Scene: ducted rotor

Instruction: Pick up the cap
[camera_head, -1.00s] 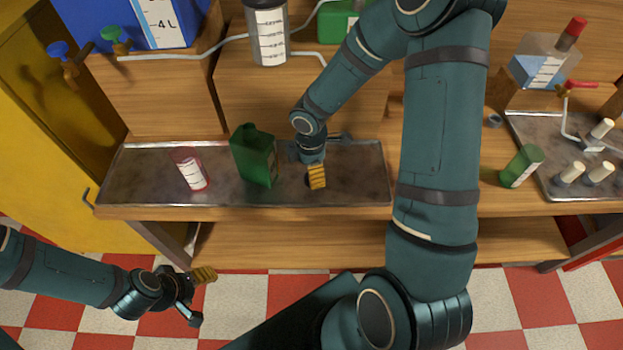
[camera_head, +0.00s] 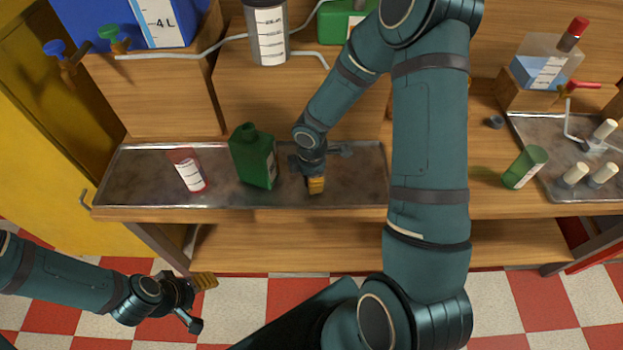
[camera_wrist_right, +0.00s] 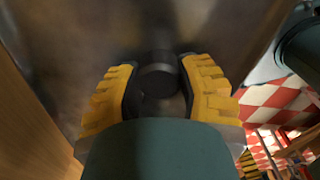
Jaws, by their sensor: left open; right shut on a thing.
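My right gripper (camera_head: 315,186) is low over the metal tray (camera_head: 350,186), just right of the green bottle. In the right wrist view its yellow-padded fingers (camera_wrist_right: 157,92) are closed around a dark round cap (camera_wrist_right: 157,76), one pad on each side. In the head view the cap is hidden by the gripper. Whether the cap still touches the tray cannot be told. My left gripper (camera_head: 198,302) is open and empty, low at the left in front of the bench.
The green bottle (camera_head: 254,160) and a red-and-white labelled container (camera_head: 189,173) stand on the tray. A small dark ring-like piece (camera_head: 495,122) and a green beaker (camera_head: 524,167) are on the bench at right. A second tray (camera_head: 565,192) holds several white pegs.

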